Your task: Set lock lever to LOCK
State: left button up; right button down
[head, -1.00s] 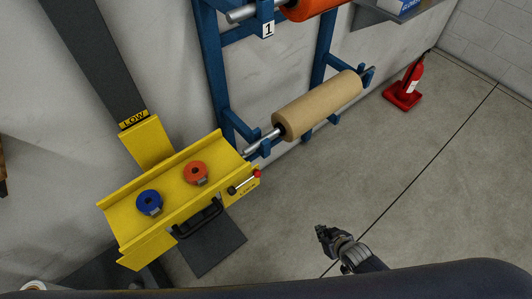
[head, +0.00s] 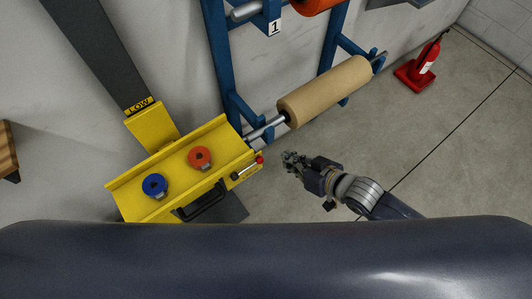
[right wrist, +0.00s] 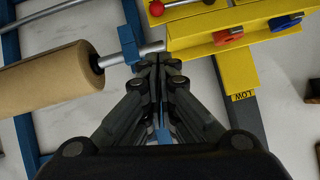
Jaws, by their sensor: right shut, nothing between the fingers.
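The lock lever (head: 247,167) is a short metal rod with a red ball knob (head: 260,159), on the right end of the yellow carriage (head: 160,205). The lever also shows at the top of the right wrist view, with its red knob (right wrist: 157,8) at the left end of the rod. Its lettering is too small to read. My right gripper (head: 287,160) is shut and empty, a short way right of the knob and apart from it. In the right wrist view my fingers (right wrist: 152,62) are closed together below the lever. My left gripper is not in view.
A blue ring (head: 154,185) and an orange ring (head: 200,158) sit on the yellow carriage, with a black handle (head: 203,203) at its front. A brown roll (head: 325,90) on a blue rack (head: 225,70) is behind my right gripper.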

aim_at(249, 167)
jog(key=s+f+x, duration=0.1)
jog(key=f+x, duration=0.1)
jog(key=x, duration=1.1)
jog(key=shift+s+d+f+p, duration=0.2)
jog(key=shift+s+d+p, duration=0.05)
jog(key=shift+d+p, duration=0.15)
jog(key=shift+a, duration=0.1)
